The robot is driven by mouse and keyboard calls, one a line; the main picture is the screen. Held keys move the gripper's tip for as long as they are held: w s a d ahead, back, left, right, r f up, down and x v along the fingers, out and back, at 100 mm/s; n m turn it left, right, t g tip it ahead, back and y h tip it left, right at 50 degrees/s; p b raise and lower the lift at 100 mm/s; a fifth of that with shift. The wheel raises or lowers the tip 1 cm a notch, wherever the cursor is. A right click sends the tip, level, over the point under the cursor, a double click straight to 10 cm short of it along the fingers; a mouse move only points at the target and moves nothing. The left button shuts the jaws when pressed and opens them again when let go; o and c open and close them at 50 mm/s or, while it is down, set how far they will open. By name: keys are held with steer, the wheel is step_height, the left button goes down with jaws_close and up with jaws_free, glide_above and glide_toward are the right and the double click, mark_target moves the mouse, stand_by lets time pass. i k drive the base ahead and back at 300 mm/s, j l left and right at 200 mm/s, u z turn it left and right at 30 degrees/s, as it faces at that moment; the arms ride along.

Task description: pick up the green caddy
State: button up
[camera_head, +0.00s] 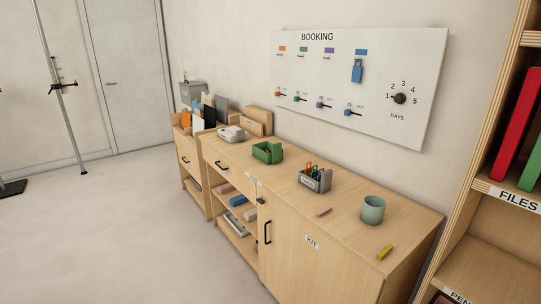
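The green caddy (267,152) is a small open-topped box standing upright on the wooden cabinet top, left of its middle. Something small and brownish shows at its inner edge, too small to tell. My gripper does not show in the head camera view, and nothing is touching the caddy.
On the cabinet top (345,220) are a grey labelled caddy (314,179) with tools, a pink block (323,212), a green-grey cup (372,209) and a yellow block (385,252). A white device (231,134) stands left of the green caddy. Floor (110,230) in front is clear.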

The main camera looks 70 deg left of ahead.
mark_target(276, 156)
steer(key=i+j+u, duration=0.1)
steer(key=j, duration=0.25)
steer(key=i+j, duration=0.2)
steer(key=j, duration=0.2)
steer(key=i+j+u, duration=0.15)
steer(key=j, duration=0.2)
steer(key=i+j, duration=0.2)
steer(key=j, duration=0.15)
steer(key=k+j+u, duration=0.15)
steer(key=j, duration=0.35)
steer(key=j+u, duration=0.2)
steer(key=j, duration=0.25)
steer(key=k+j+u, duration=0.15)
steer(key=k+j, duration=0.45)
steer(key=j, duration=0.1)
